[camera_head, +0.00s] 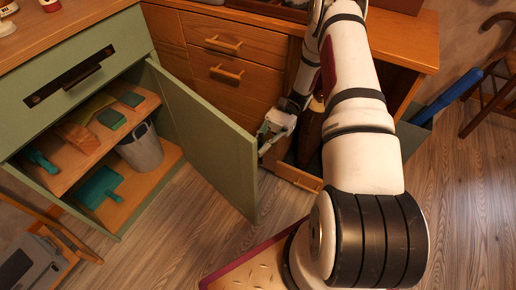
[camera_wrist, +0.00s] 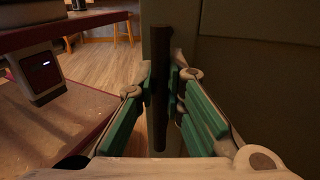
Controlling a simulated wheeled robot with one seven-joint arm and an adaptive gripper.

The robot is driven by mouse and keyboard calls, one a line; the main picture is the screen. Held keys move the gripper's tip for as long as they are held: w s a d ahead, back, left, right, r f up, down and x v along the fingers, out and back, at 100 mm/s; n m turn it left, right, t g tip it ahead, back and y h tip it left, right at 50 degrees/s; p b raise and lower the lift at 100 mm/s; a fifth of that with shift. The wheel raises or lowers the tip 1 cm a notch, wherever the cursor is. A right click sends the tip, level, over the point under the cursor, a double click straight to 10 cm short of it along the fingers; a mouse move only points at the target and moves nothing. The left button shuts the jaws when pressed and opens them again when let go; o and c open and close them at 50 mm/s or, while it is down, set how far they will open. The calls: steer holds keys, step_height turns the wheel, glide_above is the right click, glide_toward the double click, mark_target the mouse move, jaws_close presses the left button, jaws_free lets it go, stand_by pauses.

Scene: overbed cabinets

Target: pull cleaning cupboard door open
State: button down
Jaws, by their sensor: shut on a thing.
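The green cupboard door (camera_head: 210,150) stands swung well out from the cupboard, and the inside is visible. My gripper (camera_head: 266,136) is at the door's free edge, on the side facing away from the shelves. In the wrist view, my gripper (camera_wrist: 163,92) has its green finger pads on both sides of a dark upright bar handle (camera_wrist: 160,75), and it is shut on that handle. The green door surface (camera_wrist: 250,80) fills the right of the wrist view. In the head view the handle is hidden by the door and my gripper.
The cupboard holds a grey bucket (camera_head: 141,148), a teal dustpan (camera_head: 99,186) and several sponges and cloths. Wooden drawers (camera_head: 225,45) stand behind the door. A grey case (camera_head: 30,262) stands at lower left. Some wooden floor (camera_head: 180,225) before the door is clear.

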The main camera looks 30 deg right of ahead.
steer(key=c, duration=1.9)
jaws_free()
steer(key=shift+c, duration=0.2)
